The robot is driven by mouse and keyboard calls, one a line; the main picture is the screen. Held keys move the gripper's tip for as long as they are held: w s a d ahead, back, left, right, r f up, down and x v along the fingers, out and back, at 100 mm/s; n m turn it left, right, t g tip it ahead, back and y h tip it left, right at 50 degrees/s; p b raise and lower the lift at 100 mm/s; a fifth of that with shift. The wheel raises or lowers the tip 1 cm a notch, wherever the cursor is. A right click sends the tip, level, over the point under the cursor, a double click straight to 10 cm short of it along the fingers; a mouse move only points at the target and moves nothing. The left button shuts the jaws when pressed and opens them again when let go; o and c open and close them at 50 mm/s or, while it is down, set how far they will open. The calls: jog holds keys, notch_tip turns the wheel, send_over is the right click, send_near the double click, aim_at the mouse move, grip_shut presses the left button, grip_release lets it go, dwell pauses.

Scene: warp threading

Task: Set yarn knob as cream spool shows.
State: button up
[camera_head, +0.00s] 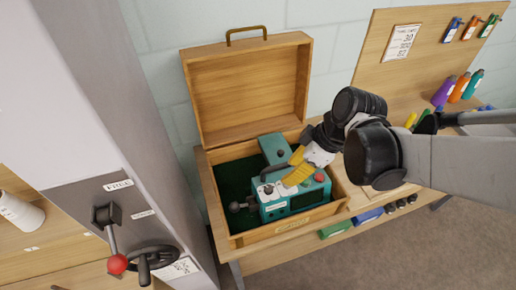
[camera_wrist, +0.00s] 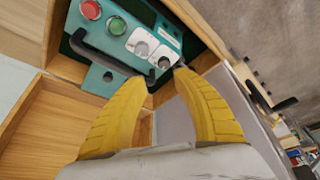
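A teal control box (camera_head: 290,202) sits inside an open wooden case (camera_head: 237,240). In the wrist view its panel shows two round knobs, one on a white plate (camera_wrist: 141,47) and one on a grey plate (camera_wrist: 164,61). I cannot read which is the yarn knob or their settings. My gripper (camera_head: 292,170), with yellow fingers, is over the box. In the wrist view my gripper (camera_wrist: 161,77) is open, with its fingertips apart near the knobs and no object between them. A cream cylinder (camera_head: 22,213), likely the spool, lies on a shelf at left; its marking is unreadable.
A dark handle (camera_wrist: 105,58) crosses the panel beside the left finger. Red (camera_wrist: 90,9) and green (camera_wrist: 116,26) buttons are near. The raised lid (camera_head: 248,95) stands behind. A grey machine with a red-balled lever (camera_head: 117,264) is at left. A pegboard with bottles (camera_head: 458,88) is at right.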

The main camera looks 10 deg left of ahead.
aim_at(270, 189)
jog(key=shift+n, duration=0.4)
jog(key=b+x, duration=0.1)
jog(key=x, duration=0.3)
jog(key=b+x, duration=0.2)
jog(key=x, duration=0.1)
jog(key=b+x, duration=0.1)
jog(key=x, duration=0.3)
jog(key=shift+s+a+f, duration=0.15)
jog(key=shift+s+a, duration=0.2)
jog(key=shift+a, duration=0.2)
grip_shut()
